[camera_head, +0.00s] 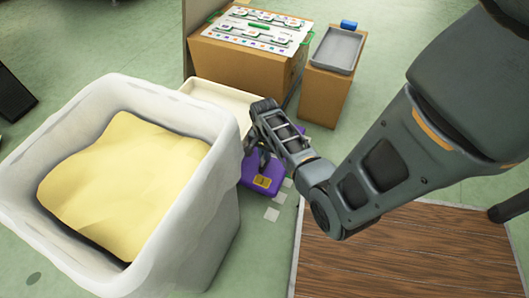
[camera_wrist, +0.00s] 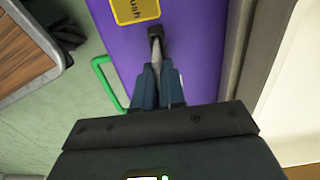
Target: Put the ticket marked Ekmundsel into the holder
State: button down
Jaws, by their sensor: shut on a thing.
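My gripper (camera_wrist: 157,85) points at a purple object (camera_wrist: 195,60) with a yellow label (camera_wrist: 137,10) whose visible letters read "ush". The fingers are close together and end at a small dark piece (camera_wrist: 155,33) in front of the purple surface. I cannot tell what the jaws hold. In the head view, my gripper (camera_head: 264,152) is low over the purple object (camera_head: 258,170), right of the big white bin. I cannot make out a ticket marked Ekmundsel or its holder. A white board (camera_head: 257,26) with rows of small marked pieces lies at the back, its text unreadable.
A deep white bin (camera_head: 190,215) with yellow contents (camera_head: 125,165) stands at left. Behind are a cream tray (camera_head: 222,99), a brown box (camera_head: 240,65) and a narrower box (camera_head: 325,92) bearing a grey tray (camera_head: 337,50). Several pale squares (camera_head: 272,214) lie beside a wooden platform (camera_head: 400,255).

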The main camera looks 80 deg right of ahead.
jog(key=c, duration=1.1)
grip_release()
notch_tip(320, 180, up, 8)
jog(key=p, duration=0.4)
jog(key=shift+f, duration=0.1)
